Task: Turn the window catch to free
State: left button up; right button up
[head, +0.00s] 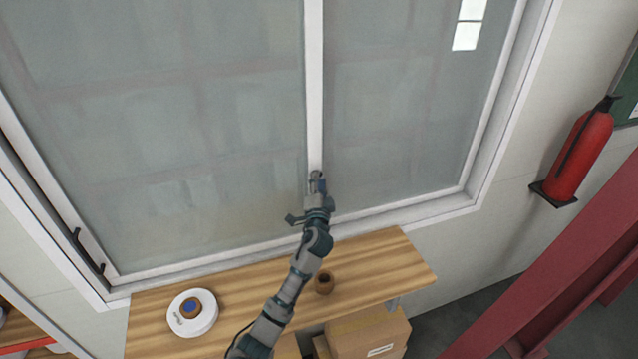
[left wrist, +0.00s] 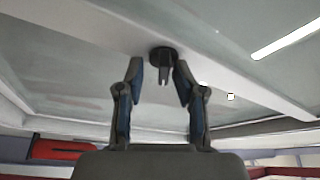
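The window catch (left wrist: 162,58) shows in the left wrist view as a dark round base with a short lever, on the white window frame bar. In the head view it is mostly hidden by my left gripper (head: 317,182), which is at the lower part of the white middle bar (head: 314,90). In the left wrist view my left gripper (left wrist: 158,75) is open, one finger on each side of the lever. Gaps show between the fingers and the lever; I cannot tell how far the tips are from it in depth. My right gripper is not in view.
A wooden shelf (head: 240,272) runs below the window, under my left arm. Cardboard boxes (head: 365,333) are below. A red fire extinguisher (head: 582,152) and a red beam (head: 545,305) are at right.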

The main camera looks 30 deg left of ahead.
pick_arm(q)
jog(key=shift+s, duration=0.1)
jog(key=v, duration=1.1)
jog(key=shift+s+d+f, duration=0.15)
jog(key=shift+s+d, duration=0.1)
jog(key=shift+s, duration=0.05)
jog(key=shift+a, duration=0.1)
